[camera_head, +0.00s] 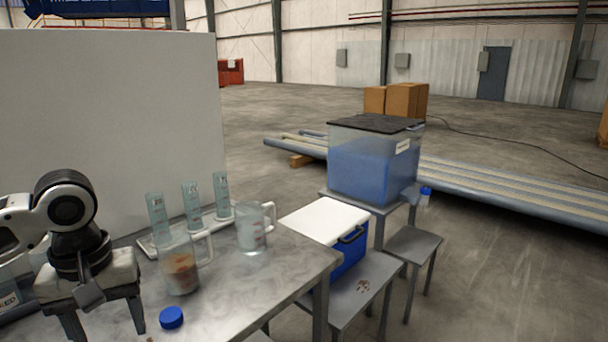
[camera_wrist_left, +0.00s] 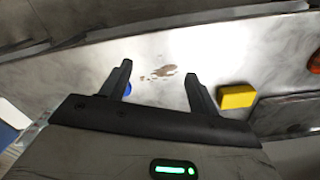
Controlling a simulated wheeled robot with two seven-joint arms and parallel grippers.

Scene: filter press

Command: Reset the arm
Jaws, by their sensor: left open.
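My left gripper (camera_head: 103,322) comes in from the left in the head view, pointing down over the near left part of the metal table (camera_head: 232,284). Its two fingers are apart with nothing between them, and they show spread in the left wrist view (camera_wrist_left: 158,72) too. A blue cap (camera_head: 171,318) lies on the table just right of the fingers. In the wrist view a blue thing (camera_wrist_left: 127,89), partly hidden, shows behind one finger. My right gripper is in neither view.
A jug with brown matter (camera_head: 181,273), a clear jug (camera_head: 252,236) and three cylinders (camera_head: 192,205) stand on the table. The wrist view shows a brown spill (camera_wrist_left: 160,73) and a yellow block (camera_wrist_left: 237,97). A blue cooler (camera_head: 349,255) and a tank (camera_head: 370,168) stand right.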

